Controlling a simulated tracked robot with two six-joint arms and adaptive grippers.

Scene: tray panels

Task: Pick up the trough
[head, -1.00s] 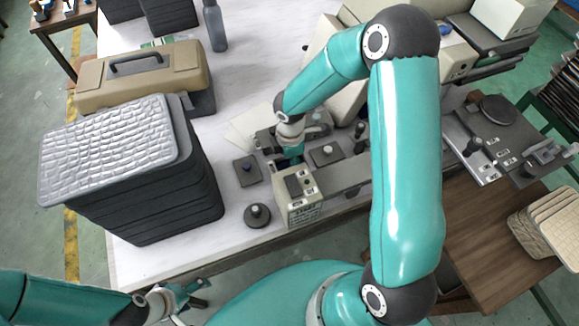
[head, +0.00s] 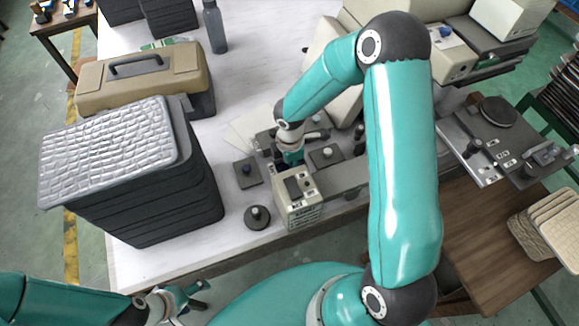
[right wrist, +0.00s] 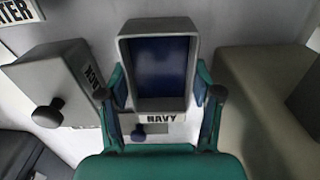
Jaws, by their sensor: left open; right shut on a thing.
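The trough (right wrist: 158,70) is a grey rectangular open-topped box with a dark blue inside and a NAVY label on its near end. It sits between the two fingers of my right gripper (right wrist: 161,98), which is shut on its long sides. In the head view my right gripper (head: 290,160) is low over the white table behind a beige box, and the trough is mostly hidden there. My left gripper (head: 192,297) is open and empty at the bottom left, off the table's front edge.
A grey block with a black knob (right wrist: 60,88) stands left of the trough; a beige body (right wrist: 248,85) is close on the right.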

